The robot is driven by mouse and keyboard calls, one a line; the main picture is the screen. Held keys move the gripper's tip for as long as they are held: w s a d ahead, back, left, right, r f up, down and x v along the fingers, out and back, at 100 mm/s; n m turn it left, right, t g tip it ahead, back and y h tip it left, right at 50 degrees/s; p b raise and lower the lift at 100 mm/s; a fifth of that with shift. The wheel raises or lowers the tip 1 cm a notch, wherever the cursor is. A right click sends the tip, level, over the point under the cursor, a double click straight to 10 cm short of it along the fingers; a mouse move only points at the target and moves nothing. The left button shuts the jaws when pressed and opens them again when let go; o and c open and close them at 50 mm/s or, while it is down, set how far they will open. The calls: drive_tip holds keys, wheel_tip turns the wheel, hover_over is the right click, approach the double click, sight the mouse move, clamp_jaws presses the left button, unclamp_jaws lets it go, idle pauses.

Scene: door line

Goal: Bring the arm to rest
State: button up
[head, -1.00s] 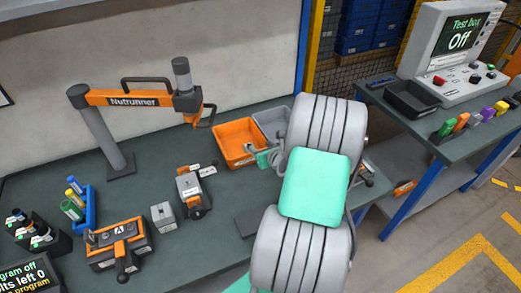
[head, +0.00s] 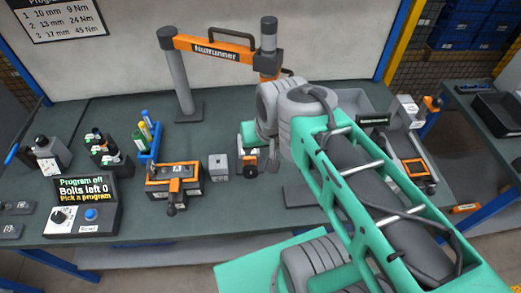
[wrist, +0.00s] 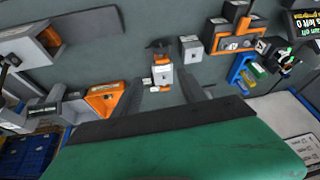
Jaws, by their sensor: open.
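My arm (head: 365,190) reaches from the lower right over the workbench (head: 225,225). My gripper is at its far end, partly hidden by the arm's grey joints in the head view. In the wrist view my gripper (wrist: 163,88) has its two dark fingers spread apart with nothing held. A small grey and orange device (wrist: 162,72) shows on the bench between the fingertips in that view; how far below them it lies I cannot tell. The same device shows in the head view (head: 250,168), partly covered by my gripper.
The orange nutrunner arm (head: 215,48) stands behind my gripper. A grey block (head: 218,167), an orange-framed fixture (head: 172,185) and a blue rack (head: 149,143) stand to the left. The program box (head: 85,205) reads program off, bolts left 0. Another orange-framed device (head: 415,168) lies right.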

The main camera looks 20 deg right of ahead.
drive_tip(key=shift+s+a+r+n, duration=0.2)
drive_tip(key=shift+s+a+n, duration=0.25)
drive_tip(key=shift+s+n, duration=0.35)
idle(0.7)
